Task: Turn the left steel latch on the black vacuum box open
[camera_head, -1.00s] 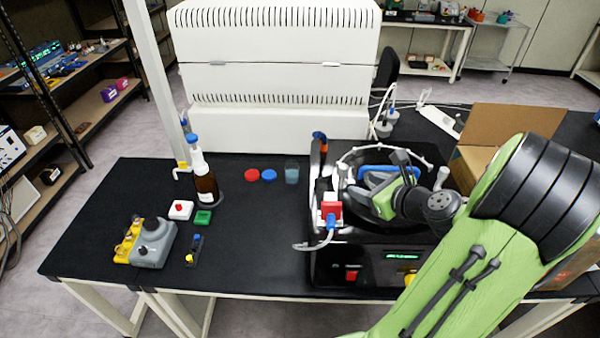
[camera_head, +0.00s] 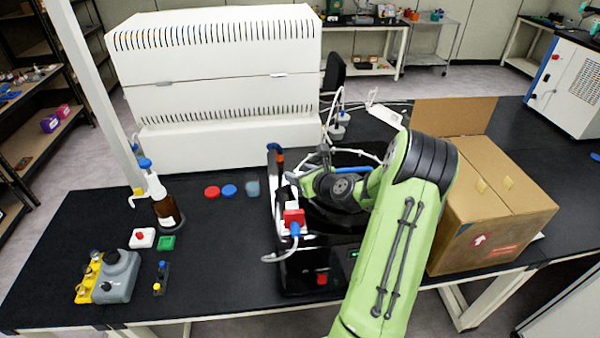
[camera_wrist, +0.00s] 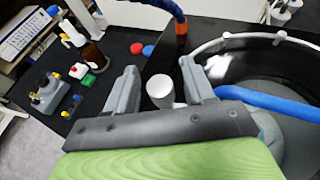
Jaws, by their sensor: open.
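The black vacuum box (camera_head: 290,272) stands on the black bench in the head view, partly hidden behind my arm. Its round chamber rim (camera_wrist: 255,36) shows at the right of the wrist view. My gripper (camera_wrist: 160,88) is open over the left side of the box; it also shows in the head view (camera_head: 294,178). A pale grey-white cylinder (camera_wrist: 160,92) stands between the two fingers, with the fingers apart from it. I cannot tell whether this is part of the left steel latch. The latch is not clearly seen in the head view.
A blue hose with an orange end (camera_wrist: 181,28) rises close by the fingers. A red connector (camera_head: 294,218) with a grey cable is at the box's left front. A cardboard box (camera_head: 480,235) stands right of my arm. A brown bottle (camera_head: 166,212) is farther left.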

